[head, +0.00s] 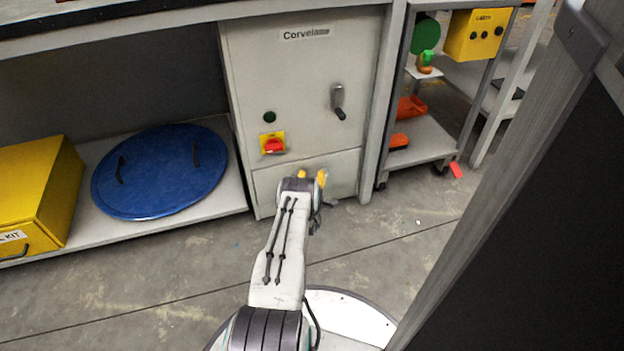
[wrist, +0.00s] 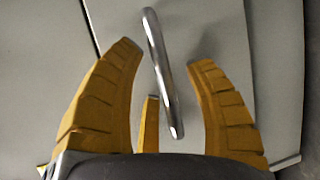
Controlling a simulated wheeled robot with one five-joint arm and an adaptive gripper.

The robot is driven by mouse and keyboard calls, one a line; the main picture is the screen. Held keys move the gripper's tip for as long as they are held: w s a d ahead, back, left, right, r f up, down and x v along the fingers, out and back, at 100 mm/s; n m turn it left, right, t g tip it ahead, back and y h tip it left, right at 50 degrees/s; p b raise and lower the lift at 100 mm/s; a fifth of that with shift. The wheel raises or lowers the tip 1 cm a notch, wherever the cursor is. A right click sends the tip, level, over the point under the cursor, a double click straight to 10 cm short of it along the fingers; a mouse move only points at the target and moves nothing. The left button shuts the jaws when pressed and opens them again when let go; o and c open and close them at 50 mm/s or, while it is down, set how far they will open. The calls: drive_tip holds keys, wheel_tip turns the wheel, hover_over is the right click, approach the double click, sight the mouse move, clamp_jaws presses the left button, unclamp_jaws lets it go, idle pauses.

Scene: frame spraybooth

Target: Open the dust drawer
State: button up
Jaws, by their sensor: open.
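The dust drawer (head: 267,186) is the pale grey front panel at the bottom of the grey cabinet in the head view. It looks closed, its face flush with the cabinet. In the wrist view a shiny metal bar handle (wrist: 161,72) stands out from the drawer front (wrist: 225,45). My gripper (head: 313,178) is in front of the drawer in the head view and covers part of it. In the wrist view its yellow fingers (wrist: 165,75) are open, on both sides of the handle. The handle is between them, and I see no clear contact.
The cabinet (head: 300,75) carries a dark lever (head: 338,101), a red switch on a yellow plate (head: 273,144) and a green button (head: 269,117). A blue lid (head: 160,172) and yellow box (head: 35,195) lie left. A grey post stands close right. The floor before the drawer is clear.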

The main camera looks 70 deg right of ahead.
clamp_jaws()
idle(0.4)
